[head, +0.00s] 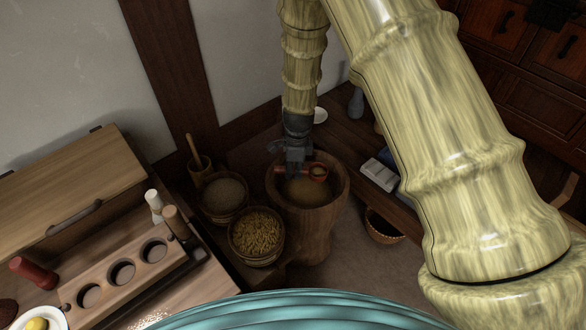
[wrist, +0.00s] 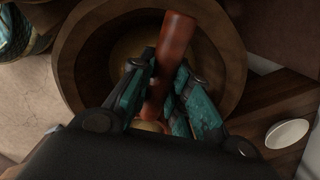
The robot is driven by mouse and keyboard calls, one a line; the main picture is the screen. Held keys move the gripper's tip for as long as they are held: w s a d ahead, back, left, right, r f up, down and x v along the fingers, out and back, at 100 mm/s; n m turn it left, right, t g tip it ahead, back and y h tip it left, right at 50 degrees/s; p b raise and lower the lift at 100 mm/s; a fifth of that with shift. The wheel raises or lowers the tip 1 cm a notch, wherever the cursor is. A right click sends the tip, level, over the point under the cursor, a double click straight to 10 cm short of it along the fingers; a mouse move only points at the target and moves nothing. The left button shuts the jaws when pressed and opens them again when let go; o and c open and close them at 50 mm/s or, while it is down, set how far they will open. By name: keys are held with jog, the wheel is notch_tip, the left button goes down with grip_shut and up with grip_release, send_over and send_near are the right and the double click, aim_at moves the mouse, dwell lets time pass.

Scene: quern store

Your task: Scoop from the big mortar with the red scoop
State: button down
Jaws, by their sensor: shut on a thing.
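The big mortar (head: 305,218) is a tall brown wooden vessel standing on the floor, with pale brown contents (head: 305,191) inside. My gripper (head: 292,168) is over its mouth, pointing down. It is shut on the red scoop (head: 317,171), whose bowl is to the right, near the far part of the mouth. In the wrist view the scoop's red handle (wrist: 171,62) passes between the fingers (wrist: 156,88) across the mortar's opening (wrist: 70,60). The scoop's bowl is mostly hidden there by my gripper. Whether the scoop touches the contents, I cannot tell.
Two tubs, one of pale grain (head: 225,197) and one of yellowish pieces (head: 257,236), stand left of the mortar. A wooden rack with holes (head: 122,272) is front left. A basket (head: 384,226) is at right.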

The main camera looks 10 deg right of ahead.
aim_at(294, 168)
jog(key=shift+r+h+p, duration=0.3)
jog(key=shift+r+p, duration=1.35)
jog(key=shift+p, duration=0.05)
jog(key=shift+r, duration=0.15)
jog(key=shift+d+r+n, duration=0.2)
jog(key=shift+n, duration=0.1)
jog(key=s+d+r+n+p, duration=0.1)
jog(key=s+d+r+n, duration=0.2)
jog(key=r+n, duration=0.5)
jog(key=s+d+r+n+p, duration=0.1)
jog(key=s+d+r+n, duration=0.3)
jog(key=r+n, duration=0.5)
jog(key=shift+s+d+n+p, duration=0.15)
jog(key=shift+d+n+p, duration=0.25)
jog(key=shift+n, duration=0.7)
jog(key=shift+p, duration=0.4)
jog(key=p, duration=0.4)
jog(key=shift+s+a+r, duration=0.1)
jog(key=shift+s+r, duration=0.05)
jog(key=shift+s, duration=0.25)
